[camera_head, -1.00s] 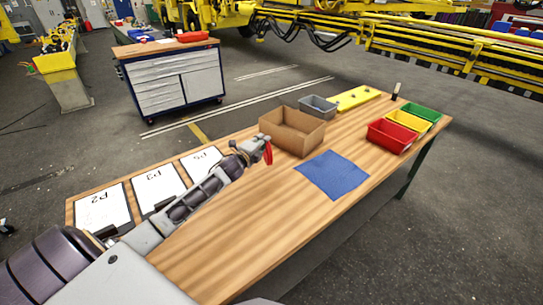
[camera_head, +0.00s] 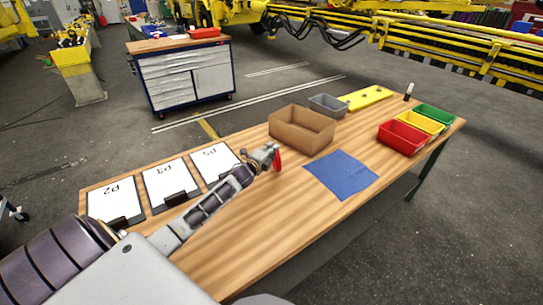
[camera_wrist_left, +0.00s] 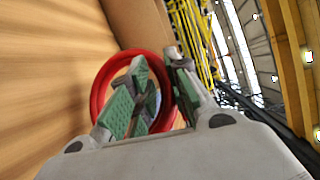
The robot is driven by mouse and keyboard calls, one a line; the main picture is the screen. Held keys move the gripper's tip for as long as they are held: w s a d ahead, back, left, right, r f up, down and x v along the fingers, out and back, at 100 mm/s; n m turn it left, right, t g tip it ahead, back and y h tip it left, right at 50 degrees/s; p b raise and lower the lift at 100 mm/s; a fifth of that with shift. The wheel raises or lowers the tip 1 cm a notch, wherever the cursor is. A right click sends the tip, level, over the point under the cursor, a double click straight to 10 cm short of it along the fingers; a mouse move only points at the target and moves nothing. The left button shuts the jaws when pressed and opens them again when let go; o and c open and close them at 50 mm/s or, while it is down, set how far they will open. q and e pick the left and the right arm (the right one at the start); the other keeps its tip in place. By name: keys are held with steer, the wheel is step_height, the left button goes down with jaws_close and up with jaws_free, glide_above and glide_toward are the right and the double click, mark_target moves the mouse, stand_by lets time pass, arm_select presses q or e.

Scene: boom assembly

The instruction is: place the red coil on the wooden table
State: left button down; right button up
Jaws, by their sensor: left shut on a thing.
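The red coil (camera_head: 277,161) is at the tip of my left gripper (camera_head: 270,155), over the wooden table (camera_head: 240,245). In the left wrist view the coil (camera_wrist_left: 99,92) is a red ring around the green-padded fingers of my left gripper (camera_wrist_left: 158,98), which is shut on its rim. The part of the rim between the fingers is hidden. In the head view the coil hangs upright close to the front of the cardboard box; I cannot tell whether it touches the table. My right gripper is not in view.
The cardboard box (camera_head: 290,130) stands just beyond the coil, and the blue cloth (camera_head: 341,175) lies to its right. Red (camera_head: 400,138), yellow and green bins stand at the right end. Clipboards (camera_head: 168,183) lie at the left. The table's near middle is bare.

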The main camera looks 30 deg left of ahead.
arm_select(q)
steer(key=shift+f, duration=1.35)
steer(key=shift+f, duration=0.15)
steer(key=c, duration=1.3)
jaws_free()
steer(key=shift+c, duration=0.2)
steer(key=s+r+b, duration=0.1)
steer(key=s, duration=1.1)
steer(key=shift+d+r, duration=0.35)
steer(key=shift+d, duration=0.05)
steer(key=shift+o, duration=0.2)
